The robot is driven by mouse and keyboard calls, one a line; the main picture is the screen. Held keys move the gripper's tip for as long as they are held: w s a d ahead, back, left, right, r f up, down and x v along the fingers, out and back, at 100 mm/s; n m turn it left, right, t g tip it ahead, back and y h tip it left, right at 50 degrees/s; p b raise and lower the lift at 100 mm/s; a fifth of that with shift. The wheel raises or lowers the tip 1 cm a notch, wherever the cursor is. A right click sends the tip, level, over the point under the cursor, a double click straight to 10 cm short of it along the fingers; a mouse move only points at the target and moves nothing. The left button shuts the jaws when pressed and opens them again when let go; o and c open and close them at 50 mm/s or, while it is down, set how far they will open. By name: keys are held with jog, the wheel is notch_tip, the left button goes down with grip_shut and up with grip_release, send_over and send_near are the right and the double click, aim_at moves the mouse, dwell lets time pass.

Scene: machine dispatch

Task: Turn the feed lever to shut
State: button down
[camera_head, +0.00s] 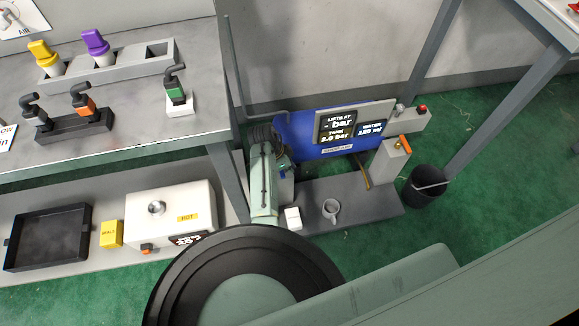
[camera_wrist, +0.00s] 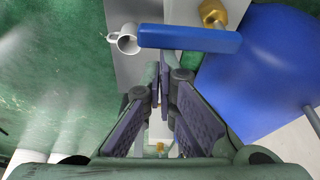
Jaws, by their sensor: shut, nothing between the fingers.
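A lever with a flat blue handle (camera_wrist: 190,38) on a brass fitting (camera_wrist: 213,13) shows at the top of the wrist view; no label on it is readable. The handle lies crosswise, its free end to the left near the mug. My gripper (camera_wrist: 160,72) is shut and empty, its fingertips just below the handle in the picture; I cannot tell whether they touch it. In the head view the gripper is mostly hidden behind my arm. An orange lever (camera_head: 404,143) sits on a grey post at the right of the machine there.
The blue tank (camera_wrist: 265,65) stands close at the right of the fingers. Its display panel (camera_head: 355,124) reads tank 2.0 bar. A white mug (camera_head: 331,209) stands on the grey base; it also shows in the wrist view (camera_wrist: 127,40). A black bucket (camera_head: 425,186) stands at the right.

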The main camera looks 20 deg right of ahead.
dwell(0.4)
jog(key=shift+w+a+b, duration=0.1)
jog(key=shift+w+b, duration=0.4)
jog(key=shift+w, duration=0.35)
jog(key=shift+s+d, duration=0.1)
jog(key=shift+d, duration=0.3)
notch_tip(320, 180, up, 10)
jog(key=shift+s+f+b, duration=0.15)
jog(key=shift+f+b, duration=0.1)
jog(key=shift+b, duration=0.05)
